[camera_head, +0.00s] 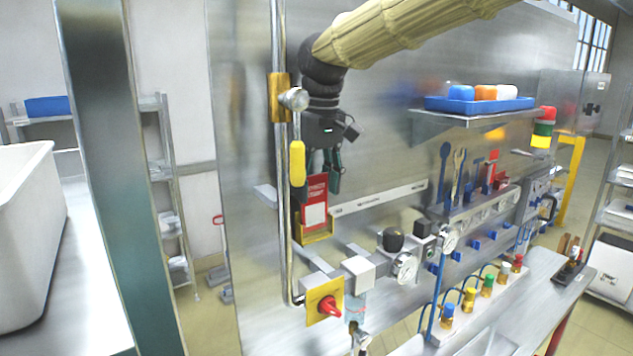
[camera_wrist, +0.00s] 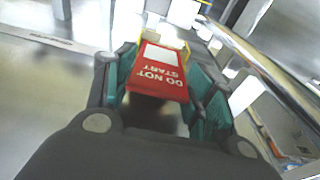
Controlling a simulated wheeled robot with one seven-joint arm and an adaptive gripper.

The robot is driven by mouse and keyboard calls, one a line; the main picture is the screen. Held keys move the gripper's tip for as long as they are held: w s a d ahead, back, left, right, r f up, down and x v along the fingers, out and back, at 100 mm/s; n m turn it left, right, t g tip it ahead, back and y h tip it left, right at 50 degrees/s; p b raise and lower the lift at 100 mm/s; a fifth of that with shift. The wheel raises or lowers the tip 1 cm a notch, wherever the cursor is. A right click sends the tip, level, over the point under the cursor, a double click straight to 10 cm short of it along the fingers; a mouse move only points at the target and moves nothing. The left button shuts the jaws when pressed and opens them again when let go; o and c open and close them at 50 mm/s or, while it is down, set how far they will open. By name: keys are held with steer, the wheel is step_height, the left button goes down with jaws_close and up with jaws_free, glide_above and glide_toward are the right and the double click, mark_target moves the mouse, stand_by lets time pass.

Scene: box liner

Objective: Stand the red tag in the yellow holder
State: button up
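The red tag (camera_head: 315,190) has a white panel and stands upright, its lower end within the yellow holder (camera_head: 318,238) on the metal panel. In the wrist view the tag (camera_wrist: 155,80) reads "DO NOT START", and part of the yellow holder (camera_wrist: 184,50) shows beyond it. I cannot tell how deep the tag sits. My gripper (camera_head: 323,172) points down at the tag's upper end. Its teal fingers (camera_wrist: 161,95) are spread on either side of the tag, with a small gap showing at the right finger in the head view.
A vertical pipe with a yellow handle (camera_head: 297,163) runs close left of my gripper. A red knob on a yellow plate (camera_head: 325,306) and gauges (camera_head: 405,267) lie below and right. A shelf with a blue tray (camera_head: 478,104) is at upper right.

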steer(key=o, duration=0.4)
steer(key=shift+r, duration=0.15)
steer(key=r, duration=0.7)
steer(key=s+r, duration=0.1)
steer(key=r, duration=0.3)
steer(key=shift+s+d+r, duration=0.1)
steer(key=shift+d+r, duration=0.25)
steer(key=shift+d, duration=0.05)
